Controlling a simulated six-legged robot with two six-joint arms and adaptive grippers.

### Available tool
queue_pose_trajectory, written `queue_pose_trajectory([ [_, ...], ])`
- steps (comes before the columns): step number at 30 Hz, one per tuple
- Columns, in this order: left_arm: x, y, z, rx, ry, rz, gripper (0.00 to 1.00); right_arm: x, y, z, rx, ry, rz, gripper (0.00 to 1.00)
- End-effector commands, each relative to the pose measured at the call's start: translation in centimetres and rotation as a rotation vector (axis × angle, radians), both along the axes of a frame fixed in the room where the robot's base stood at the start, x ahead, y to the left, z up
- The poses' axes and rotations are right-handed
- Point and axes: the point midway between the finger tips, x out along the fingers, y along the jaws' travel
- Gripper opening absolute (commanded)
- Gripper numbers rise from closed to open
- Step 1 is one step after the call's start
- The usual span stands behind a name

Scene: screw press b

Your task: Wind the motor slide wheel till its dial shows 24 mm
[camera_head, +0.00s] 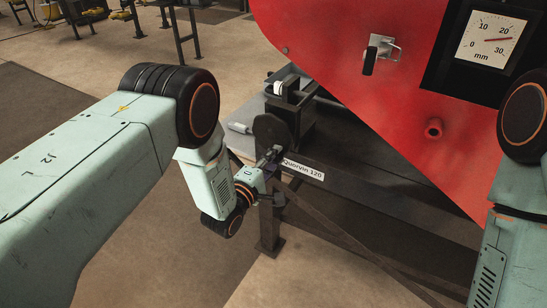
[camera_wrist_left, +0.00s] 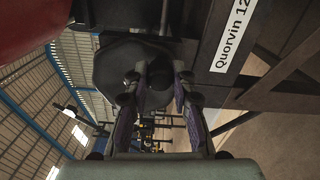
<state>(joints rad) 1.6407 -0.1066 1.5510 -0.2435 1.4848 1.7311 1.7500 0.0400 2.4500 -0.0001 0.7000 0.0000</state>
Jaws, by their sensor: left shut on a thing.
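The dial (camera_head: 490,40) is a white face marked 0 to 30 mm on the red machine. Its red needle points right, between 20 and 30; the exact value is too small to read surely. The motor slide wheel (camera_head: 272,130) is a dark disc beside the "Quorvin 120" label. It fills the upper middle of the left wrist view (camera_wrist_left: 115,65). My left gripper (camera_head: 273,156) is at the wheel's face, its fingers (camera_wrist_left: 150,80) shut on what looks like the wheel's handle, mostly hidden between them. My right gripper is out of view; only my right arm shows.
The red guard (camera_head: 375,110) with a latch handle (camera_head: 376,52) stands above right of the wheel. The dark frame rail (camera_head: 390,185) with its label (camera_head: 303,169) runs beside the gripper. Open floor (camera_head: 175,225) lies to the left and in front.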

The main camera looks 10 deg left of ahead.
Motion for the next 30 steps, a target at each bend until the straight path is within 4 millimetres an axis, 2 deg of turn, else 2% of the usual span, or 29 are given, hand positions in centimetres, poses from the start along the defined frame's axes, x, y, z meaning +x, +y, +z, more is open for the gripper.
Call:
queue_pose_trajectory([
  [8, 0.2, 0.0, 0.4, -0.001, -0.010, 0.000, 0.00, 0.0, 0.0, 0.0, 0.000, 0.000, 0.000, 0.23],
  [9, 0.3, 0.0, 0.4, -0.001, -0.010, 0.000, 0.25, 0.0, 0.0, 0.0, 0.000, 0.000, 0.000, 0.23],
  [17, 0.1, 0.0, 0.2, 0.000, -0.006, 0.001, 0.47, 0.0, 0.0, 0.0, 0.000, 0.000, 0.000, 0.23],
  [26, 0.0, 0.1, 0.1, 0.000, -0.002, 0.001, 0.47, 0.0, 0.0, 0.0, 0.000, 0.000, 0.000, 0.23],
  [30, -1.0, 0.5, 0.0, 0.002, 0.000, 0.002, 0.47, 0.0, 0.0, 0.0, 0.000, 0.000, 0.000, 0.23],
])
